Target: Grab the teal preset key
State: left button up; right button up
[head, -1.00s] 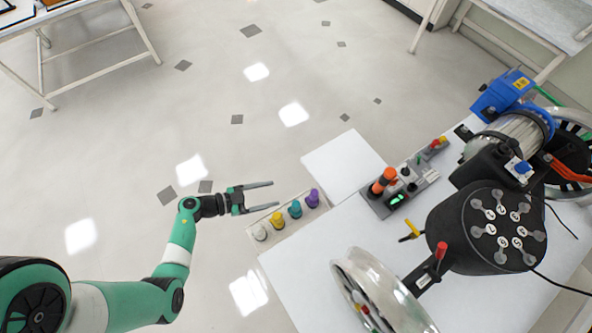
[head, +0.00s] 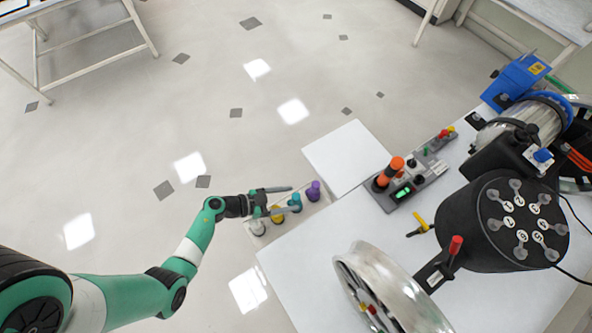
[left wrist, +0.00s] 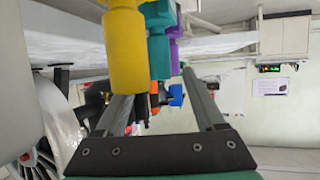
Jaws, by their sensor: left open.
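The teal preset key (head: 296,200) stands in a pale holder (head: 322,206) at the table's left edge, between the yellow key (head: 277,213) and the purple key (head: 313,190). A white key (head: 258,227) is at the near end. My left gripper (head: 293,197) is open, its fingertips at the teal key, one on each side in the head view. I cannot tell whether they touch it. In the left wrist view the teal key (left wrist: 158,55) shows between the finger lines, partly behind the yellow key (left wrist: 124,50), with the purple key (left wrist: 174,55) beyond. My right gripper is out of view.
The white table carries a silver wheel (head: 385,290), a black round hub unit (head: 505,215), a grey control box (head: 415,180) with an orange knob, and a blue motor part (head: 517,80). Open floor lies left of the holder.

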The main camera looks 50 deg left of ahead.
aim_at(297, 196)
pick_arm(q)
jog(key=b+x, duration=0.1)
jog(key=x, duration=0.2)
jog(key=shift+w+d+f, duration=0.1)
jog(key=shift+w+f, duration=0.05)
jog(key=shift+w, duration=0.1)
grip_shut()
dwell(1.1)
